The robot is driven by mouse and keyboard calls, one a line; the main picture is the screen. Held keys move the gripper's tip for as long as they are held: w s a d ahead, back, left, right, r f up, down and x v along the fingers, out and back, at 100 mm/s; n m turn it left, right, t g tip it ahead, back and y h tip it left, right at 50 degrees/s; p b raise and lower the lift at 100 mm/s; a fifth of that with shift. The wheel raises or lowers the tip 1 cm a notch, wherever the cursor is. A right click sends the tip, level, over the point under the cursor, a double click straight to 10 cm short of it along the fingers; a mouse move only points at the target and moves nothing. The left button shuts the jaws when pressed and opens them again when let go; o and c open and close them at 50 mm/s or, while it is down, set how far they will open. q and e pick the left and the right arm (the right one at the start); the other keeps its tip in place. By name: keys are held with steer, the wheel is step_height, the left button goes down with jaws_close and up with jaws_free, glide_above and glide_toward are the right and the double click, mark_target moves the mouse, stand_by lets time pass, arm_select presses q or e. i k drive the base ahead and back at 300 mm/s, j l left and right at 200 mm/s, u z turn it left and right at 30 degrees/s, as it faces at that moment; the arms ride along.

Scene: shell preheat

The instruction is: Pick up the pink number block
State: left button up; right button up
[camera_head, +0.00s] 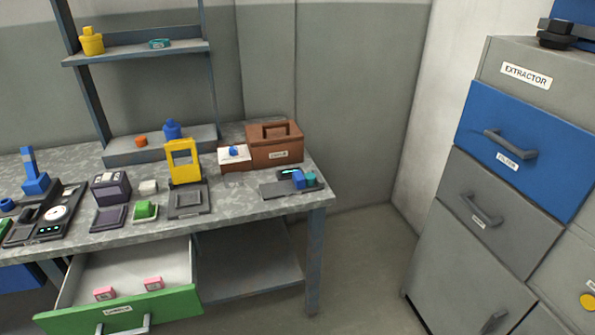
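Two pink blocks lie in the open green-fronted drawer (180,298) under the workbench. One pink block (105,293) is at the left near the drawer front, and the other pink block (153,283) is to its right. Both have pale labels on their faces, too small to read. The blocks are apart from each other and nothing covers them. Neither of my grippers shows in the head view.
The workbench (245,204) carries a yellow frame device (183,162), a brown box (274,145) and several small devices. A grey and blue cabinet (527,135) stands at the right. The floor (365,255) between them is clear.

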mark_target(107, 293)
steer(key=i, duration=0.65)
steer(key=u, duration=1.75)
